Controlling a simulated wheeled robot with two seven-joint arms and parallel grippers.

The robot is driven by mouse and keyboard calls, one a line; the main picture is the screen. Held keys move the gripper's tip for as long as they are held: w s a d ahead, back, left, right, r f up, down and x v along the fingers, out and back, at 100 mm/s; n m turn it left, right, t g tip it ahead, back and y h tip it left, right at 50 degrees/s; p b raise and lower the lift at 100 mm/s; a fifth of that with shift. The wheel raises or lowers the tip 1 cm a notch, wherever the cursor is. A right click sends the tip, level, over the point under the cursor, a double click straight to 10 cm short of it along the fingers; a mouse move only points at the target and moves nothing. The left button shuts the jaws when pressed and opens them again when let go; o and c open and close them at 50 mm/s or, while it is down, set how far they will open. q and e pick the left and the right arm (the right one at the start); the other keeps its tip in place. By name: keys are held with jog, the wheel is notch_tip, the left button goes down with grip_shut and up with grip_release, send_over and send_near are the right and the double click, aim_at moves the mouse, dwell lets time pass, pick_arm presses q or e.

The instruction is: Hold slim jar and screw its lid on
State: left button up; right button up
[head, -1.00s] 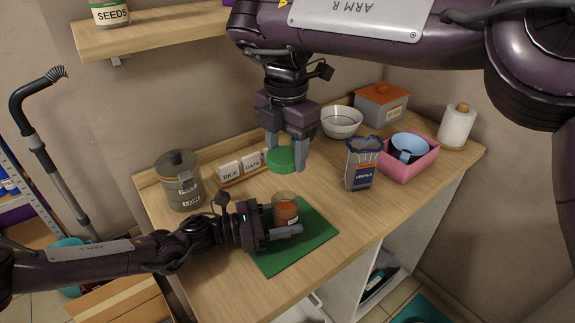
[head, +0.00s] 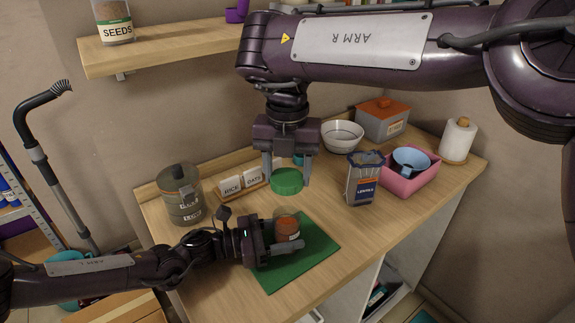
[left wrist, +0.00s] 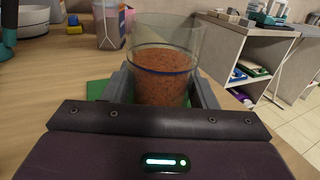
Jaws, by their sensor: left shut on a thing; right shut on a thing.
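The slim jar (head: 286,226) is clear, with reddish-brown contents, and stands upright on a green mat (head: 322,247). My left gripper (head: 282,246) is shut around the jar's lower part. The left wrist view shows the jar (left wrist: 165,70) between the two fingers, with its open rim at the top and no lid on it. My right gripper (head: 287,172) points down and is shut on the green lid (head: 287,181). The lid is held level, above and slightly behind the jar, clearly apart from it.
Canisters (head: 181,193) and the RICE and OATS boxes (head: 241,182) stand at the back left. A lentils container (head: 363,178), a pink bin (head: 411,174), a bowl (head: 342,135) and a paper roll (head: 458,139) are to the right. A shelf (head: 170,47) hangs above the counter.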

aim_at(287, 195)
jog(key=shift+f, duration=2.95)
jog(key=shift+f, duration=0.85)
jog(key=m, duration=0.3)
jog(key=shift+d, duration=0.1)
jog(key=shift+m, duration=0.3)
jog(key=shift+d+m, duration=0.1)
jog(key=shift+m, duration=1.3)
jog(key=m, duration=0.3)
jog(key=shift+s+d, duration=0.1)
jog(key=shift+s, duration=0.05)
